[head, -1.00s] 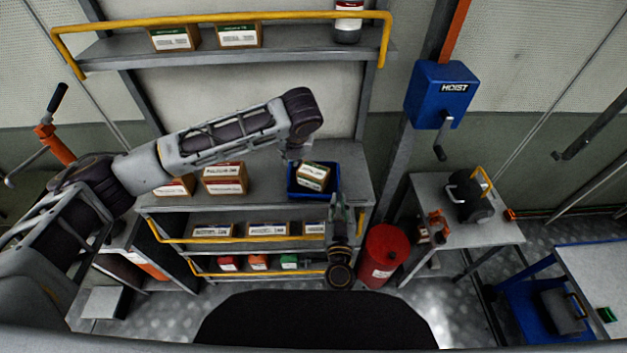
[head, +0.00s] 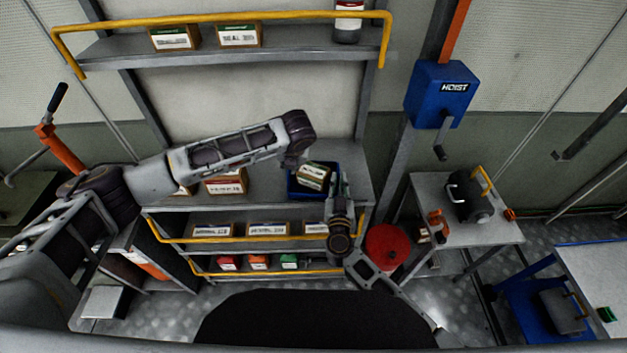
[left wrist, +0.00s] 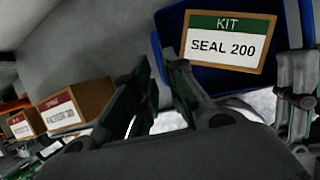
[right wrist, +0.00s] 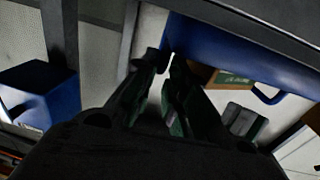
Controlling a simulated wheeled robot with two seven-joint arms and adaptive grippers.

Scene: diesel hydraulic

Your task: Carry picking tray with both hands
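The blue picking tray (head: 297,192) stands on the grey shelf unit's upper surface and holds a cardboard box labelled KIT SEAL 200 (head: 313,174). The tray (left wrist: 165,25) and box (left wrist: 228,42) also show in the left wrist view. My left gripper (head: 291,163) is at the tray's left side; its fingers (left wrist: 158,62) are apart with nothing between them. My right gripper (head: 334,178) is at the tray's right side. In the right wrist view its fingers (right wrist: 167,62) are slightly apart beside the tray's blue wall (right wrist: 235,45). Contact with the tray cannot be told.
Cardboard boxes (head: 226,186) stand left of the tray. Lower shelves with yellow rails hold more boxes (head: 267,229). A red drum (head: 388,243) stands right of the shelf unit, near my right arm. A side table (head: 480,228) is further right.

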